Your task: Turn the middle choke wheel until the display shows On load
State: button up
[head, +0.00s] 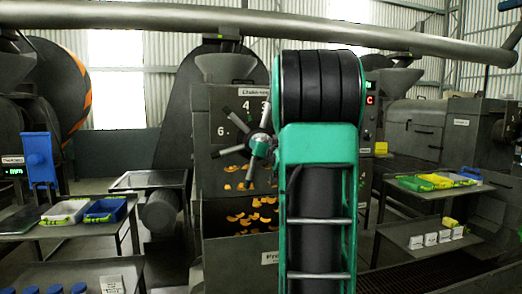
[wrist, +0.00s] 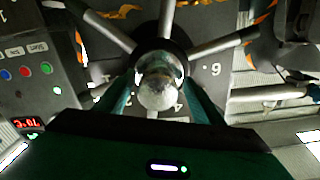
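The middle choke wheel (head: 260,144) is on the front of the middle expeller, with grey spokes around a hub and dial numbers such as 4 and 6 behind it. My green arm covers its right side. In the wrist view the wheel's silver hub (wrist: 160,82) is close ahead. My gripper (wrist: 160,92) has one finger on each side of the hub; whether they press on it I cannot tell. The middle machine's display (head: 371,99) shows a red C at my arm's edge. In the wrist view the red display (wrist: 27,123) reads about 70°C; its status line is not readable.
A panel with blue, red and green buttons (wrist: 25,72) is left in the wrist view. Orange flakes (head: 248,215) lie below the wheel. Side tables hold trays (head: 104,210) at left and yellow-green trays (head: 428,181) at right. A large pipe (head: 150,17) crosses overhead.

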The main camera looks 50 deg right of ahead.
jog(key=shift+s, duration=0.1)
jog(key=v, duration=1)
jog(key=shift+s+a, duration=0.15)
jog(key=shift+a, duration=0.1)
jog(key=shift+f, duration=0.1)
jog(key=s+a+f+n+g+y, duration=0.3)
jog(key=a+f+g+y, duration=0.35)
jog(key=a+f, duration=0.95)
jog(key=s+a+f+g+y, duration=0.1)
jog(key=s+a+f+g, duration=0.1)
jog(key=s, duration=0.4)
jog(key=s+a+f+g+y, duration=0.2)
jog(key=s+a+f+g, duration=0.1)
jog(key=s+a+f, duration=0.2)
jog(key=s+a+f+n+g+y, duration=0.1)
jog(key=s+a+f+g, duration=0.2)
jog(key=s+a, duration=0.4)
jog(key=shift+s+a+f, duration=0.2)
jog(key=shift+s+f, duration=0.4)
jog(key=shift+s, duration=0.5)
